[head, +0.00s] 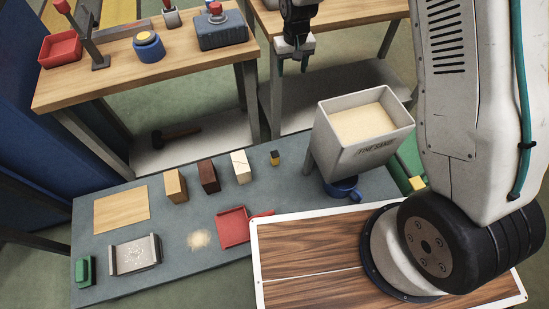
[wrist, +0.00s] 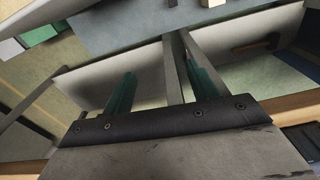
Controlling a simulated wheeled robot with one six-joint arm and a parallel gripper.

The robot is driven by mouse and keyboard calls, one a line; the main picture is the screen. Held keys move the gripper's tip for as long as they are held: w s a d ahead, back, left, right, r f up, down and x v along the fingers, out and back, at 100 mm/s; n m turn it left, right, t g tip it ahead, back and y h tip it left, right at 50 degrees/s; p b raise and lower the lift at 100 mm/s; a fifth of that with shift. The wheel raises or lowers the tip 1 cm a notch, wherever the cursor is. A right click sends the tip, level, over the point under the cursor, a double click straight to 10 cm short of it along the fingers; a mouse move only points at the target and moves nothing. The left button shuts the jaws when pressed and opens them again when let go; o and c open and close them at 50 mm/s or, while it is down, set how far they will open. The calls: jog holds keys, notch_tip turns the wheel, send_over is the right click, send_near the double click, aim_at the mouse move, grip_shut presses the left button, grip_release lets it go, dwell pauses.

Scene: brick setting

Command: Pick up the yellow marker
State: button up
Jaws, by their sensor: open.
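No marker is plain to make out. A small dark block with a yellow part (head: 275,158) stands on the grey table, right of the cracked white block. A small yellow piece (head: 418,183) shows beside a green object, at the right of the sand bin. I cannot tell which of them is the yellow marker. My gripper (head: 292,66) is open and empty, pointing down in the air beyond the grey table and behind the sand bin, well apart from both. In the wrist view, its two green fingers (wrist: 162,82) are spread with nothing between them.
The grey table (head: 180,270) holds a row of brown and white blocks, a red dustpan (head: 233,228) and a blue mug (head: 343,188). The sand bin (head: 362,150) stands tall at its right end. A wooden bench (head: 110,85) is at the back left.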

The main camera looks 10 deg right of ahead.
jog(key=w+a+f, duration=0.1)
jog(key=a+f, duration=0.1)
jog(key=f, duration=0.7)
jog(key=a+f, duration=0.2)
jog(key=f, duration=0.7)
send_over(275, 153)
jog(key=w, duration=0.3)
notch_tip(275, 153, down, 10)
jog(key=shift+n+g, duration=0.3)
jog(key=shift+n, duration=0.2)
jog(key=s+f, duration=0.1)
jog(key=f, duration=0.3)
jog(key=s+f, duration=0.1)
jog(key=f, duration=0.3)
jog(key=s+f, duration=0.1)
jog(key=f, duration=0.3)
jog(key=shift+s+a+f, duration=0.1)
jog(key=shift+s+f, duration=0.2)
jog(key=shift+s, duration=0.1)
jog(key=f, duration=0.7)
jog(key=shift+w+f, duration=0.1)
jog(key=shift+w, duration=0.2)
jog(key=c, duration=1.1)
